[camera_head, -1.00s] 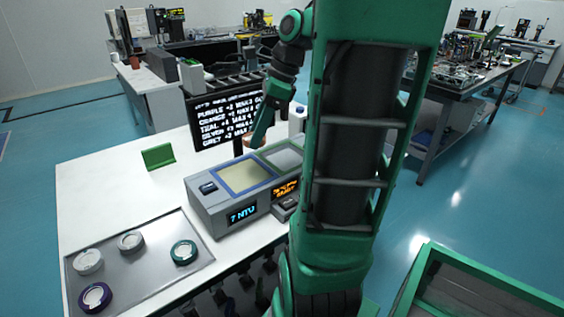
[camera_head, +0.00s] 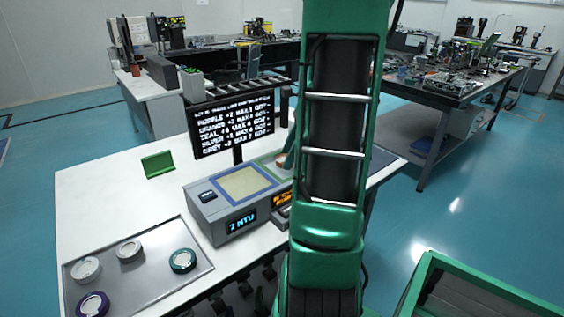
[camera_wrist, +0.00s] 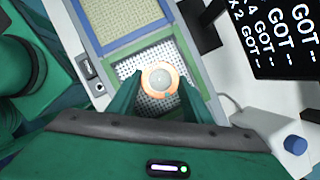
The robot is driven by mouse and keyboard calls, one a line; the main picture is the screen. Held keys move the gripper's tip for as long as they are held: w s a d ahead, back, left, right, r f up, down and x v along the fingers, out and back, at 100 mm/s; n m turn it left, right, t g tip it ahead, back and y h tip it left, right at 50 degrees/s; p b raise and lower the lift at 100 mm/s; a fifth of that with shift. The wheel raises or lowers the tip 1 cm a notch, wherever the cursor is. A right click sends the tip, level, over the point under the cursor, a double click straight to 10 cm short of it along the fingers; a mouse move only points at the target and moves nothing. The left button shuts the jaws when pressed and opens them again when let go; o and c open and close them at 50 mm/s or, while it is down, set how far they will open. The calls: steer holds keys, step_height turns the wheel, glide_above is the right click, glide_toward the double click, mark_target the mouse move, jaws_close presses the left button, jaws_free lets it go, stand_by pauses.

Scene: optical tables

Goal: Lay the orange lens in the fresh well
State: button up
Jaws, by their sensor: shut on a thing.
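My gripper (camera_wrist: 158,90) is shut on the orange lens (camera_wrist: 161,78), a round disc with an orange rim and pale centre. In the wrist view the lens is in front of the green-bordered well (camera_wrist: 200,72), which has a pale perforated floor. I cannot tell whether the lens touches that floor. In the head view the lens (camera_head: 282,161) shows partly beside my arm, at the green-bordered well (camera_head: 264,163). The blue-bordered well (camera_head: 244,183) with a yellowish floor is beside it and empty. It also shows in the wrist view (camera_wrist: 115,15). No label says which well is fresh.
A grey tray (camera_head: 150,285) at the front left holds several other lenses, including a teal one (camera_head: 182,261) and a purple one (camera_head: 93,304). A black text screen (camera_head: 232,120) stands behind the wells. A blue display (camera_head: 241,222) reads 7 NTU. A green holder (camera_head: 158,164) stands on the white table.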

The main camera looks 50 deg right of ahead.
steer(key=shift+f, duration=0.85)
steer(key=shift+f, duration=0.15)
steer(key=o, duration=1.1)
